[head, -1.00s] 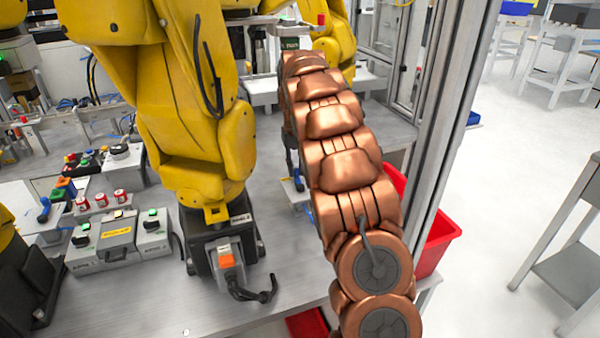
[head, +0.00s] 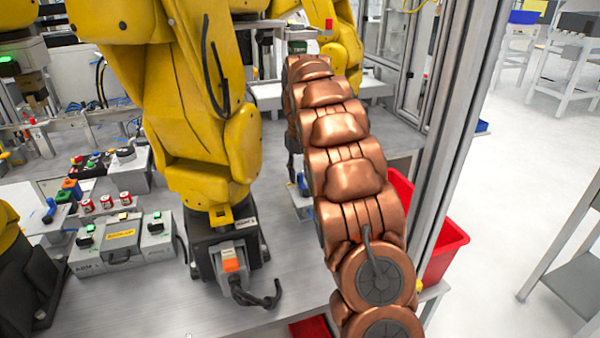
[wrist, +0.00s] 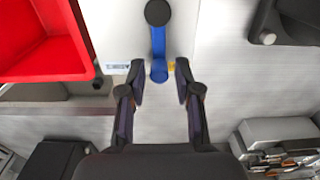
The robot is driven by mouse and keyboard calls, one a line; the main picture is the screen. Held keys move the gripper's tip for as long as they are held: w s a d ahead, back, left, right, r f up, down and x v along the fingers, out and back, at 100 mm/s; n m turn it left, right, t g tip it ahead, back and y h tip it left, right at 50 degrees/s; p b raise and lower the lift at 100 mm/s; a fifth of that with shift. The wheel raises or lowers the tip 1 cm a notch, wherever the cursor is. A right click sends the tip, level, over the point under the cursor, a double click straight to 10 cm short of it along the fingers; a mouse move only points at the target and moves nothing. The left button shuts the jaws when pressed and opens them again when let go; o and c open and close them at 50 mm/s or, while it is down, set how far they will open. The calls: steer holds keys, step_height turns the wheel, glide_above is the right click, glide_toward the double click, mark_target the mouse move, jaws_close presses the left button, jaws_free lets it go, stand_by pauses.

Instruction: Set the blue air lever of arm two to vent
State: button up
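A blue lever (wrist: 158,45) on a dark round pivot is mounted on a light plate (wrist: 110,30) in the wrist view. Its free end points toward my gripper (wrist: 160,75). My gripper is open, with one fingertip on each side of the lever's free end. I see gaps between fingers and lever; whether they are at the same height I cannot tell. In the head view the blue lever (head: 302,184) shows small beside my copper arm, right of the middle yellow arm (head: 215,130). My arm hides most of the gripper there.
A red bin (wrist: 40,40) lies close left of the plate in the wrist view; it stands right of my arm in the head view (head: 440,240). Another blue lever (head: 50,210) is at far left. A metal post (head: 462,130) rises at right.

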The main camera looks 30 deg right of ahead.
mark_target(300, 174)
steer(key=shift+o, duration=0.6)
steer(key=shift+r, duration=0.1)
steer(key=shift+r, duration=3.65)
steer(key=shift+s, duration=0.1)
